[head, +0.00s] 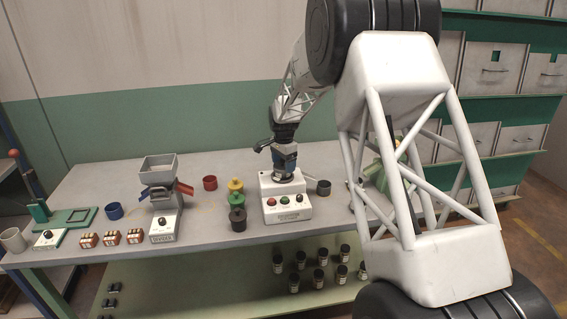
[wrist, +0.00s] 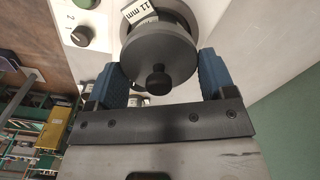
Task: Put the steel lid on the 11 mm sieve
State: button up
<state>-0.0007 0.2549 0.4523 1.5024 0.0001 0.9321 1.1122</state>
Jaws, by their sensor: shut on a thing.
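The steel lid (wrist: 170,48) is a dark grey disc with a round black knob, seen from above in the wrist view. My gripper (wrist: 160,66) is shut on it, with a blue finger against each side of its rim. The sieve (wrist: 138,10) with the "11 mm" label shows just behind the lid, mostly hidden by it. I cannot tell whether the lid touches the sieve. In the head view my gripper (head: 284,162) points down over the white machine base (head: 285,206); lid and sieve are too small there to tell apart.
A column of yellow (head: 235,186), green and black pieces stands left of the base. A dark cup (head: 323,187) stands to its right. A grey hopper (head: 158,168), a red cup (head: 210,183) and a blue cup (head: 114,211) are further left.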

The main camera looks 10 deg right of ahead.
dwell(0.3)
jog(key=o, duration=0.9)
jog(key=shift+r, duration=0.25)
jog(key=shift+r, duration=3.25)
